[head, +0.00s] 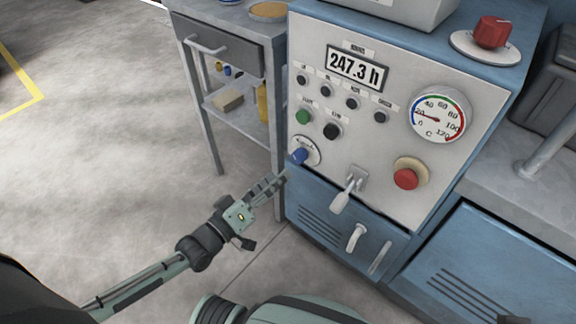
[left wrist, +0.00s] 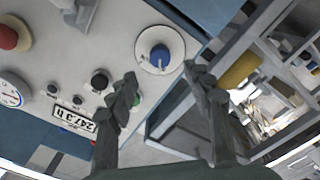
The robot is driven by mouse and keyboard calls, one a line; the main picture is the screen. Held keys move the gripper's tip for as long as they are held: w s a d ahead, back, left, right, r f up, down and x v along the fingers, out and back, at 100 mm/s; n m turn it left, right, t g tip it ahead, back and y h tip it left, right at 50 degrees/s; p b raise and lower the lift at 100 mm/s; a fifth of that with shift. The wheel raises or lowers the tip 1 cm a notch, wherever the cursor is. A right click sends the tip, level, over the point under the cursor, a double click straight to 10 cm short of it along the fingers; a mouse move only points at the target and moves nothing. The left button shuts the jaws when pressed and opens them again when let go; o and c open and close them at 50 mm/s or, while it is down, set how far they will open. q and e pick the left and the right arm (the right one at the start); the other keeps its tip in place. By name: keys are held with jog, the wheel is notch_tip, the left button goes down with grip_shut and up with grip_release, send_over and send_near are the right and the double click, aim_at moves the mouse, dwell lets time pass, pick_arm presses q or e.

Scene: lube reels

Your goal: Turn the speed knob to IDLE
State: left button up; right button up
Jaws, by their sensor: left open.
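The speed knob (head: 299,156) is blue on a round white dial plate (head: 311,145) at the lower left of the control panel. In the left wrist view the blue knob (left wrist: 160,57) has a light pointer mark, and its dial plate (left wrist: 147,43) shows above the fingertips. The dial lettering is too small to read. My left gripper (head: 281,181) is just below and left of the knob in the head view. In the left wrist view its fingers (left wrist: 160,80) are spread apart and empty, with the knob beyond the gap between them. My right gripper is not in view.
The panel (head: 400,75) also bears a green button (head: 303,117), a black button (head: 332,131), a lever (head: 345,195), a red button (head: 405,179), a gauge (head: 438,116) and an hour display (head: 357,68). A metal cart (head: 215,55) stands close at left. Open floor lies further left.

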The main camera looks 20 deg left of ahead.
pick_arm(q)
jog(key=v, duration=0.3)
jog(key=shift+s+a, duration=0.15)
jog(key=shift+s, duration=0.15)
dwell(0.3)
